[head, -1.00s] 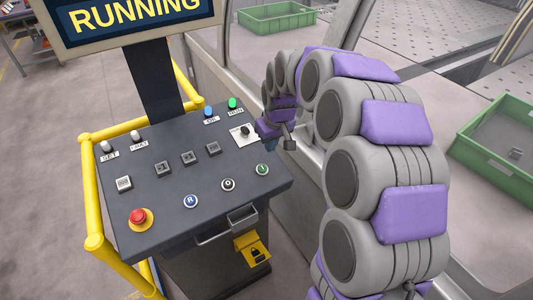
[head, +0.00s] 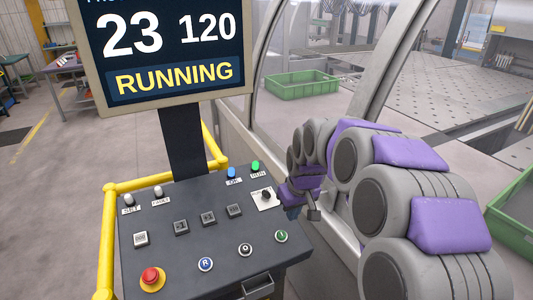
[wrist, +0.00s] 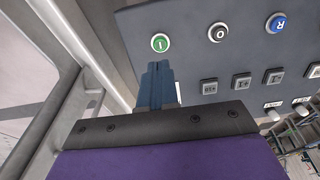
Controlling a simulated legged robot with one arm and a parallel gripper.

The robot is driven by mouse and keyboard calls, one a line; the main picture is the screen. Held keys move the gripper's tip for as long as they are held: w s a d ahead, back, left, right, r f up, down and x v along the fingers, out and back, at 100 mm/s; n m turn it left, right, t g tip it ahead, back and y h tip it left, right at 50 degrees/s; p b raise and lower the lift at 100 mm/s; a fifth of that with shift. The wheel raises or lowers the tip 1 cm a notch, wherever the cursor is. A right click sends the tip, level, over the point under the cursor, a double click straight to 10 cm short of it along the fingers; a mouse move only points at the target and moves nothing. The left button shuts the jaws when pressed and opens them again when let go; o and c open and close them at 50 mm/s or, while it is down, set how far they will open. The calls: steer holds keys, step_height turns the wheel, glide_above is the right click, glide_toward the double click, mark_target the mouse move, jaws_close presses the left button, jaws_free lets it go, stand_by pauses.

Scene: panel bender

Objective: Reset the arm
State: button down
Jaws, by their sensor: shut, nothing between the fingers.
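My arm (head: 370,170), grey with purple pads, curls in from the right in the head view. My gripper (head: 290,212) is at the right edge of the control panel (head: 160,262), beside the black selector knob (head: 265,195). In the wrist view the blue fingers of my gripper (wrist: 156,68) are together with nothing between them. Their tips appear just below the green button (wrist: 160,42); whether they touch the panel I cannot tell.
A screen (head: 170,50) reads 23, 120 and RUNNING. The panel also has a red emergency button (head: 152,279) and a blue R button (head: 205,264). A yellow rail (head: 108,235) runs around the left. Green crates (head: 302,86) stand behind the glass.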

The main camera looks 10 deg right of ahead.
steer(key=s+f+m+g+b, duration=0.1)
steer(key=s+f+g, duration=0.1)
steer(key=s, duration=1.6)
steer(key=s+f+m+g+b, duration=0.1)
steer(key=s+m+g, duration=0.1)
steer(key=s, duration=1.7)
steer(key=shift+a+f+h, duration=0.25)
steer(key=shift+f+h, duration=0.15)
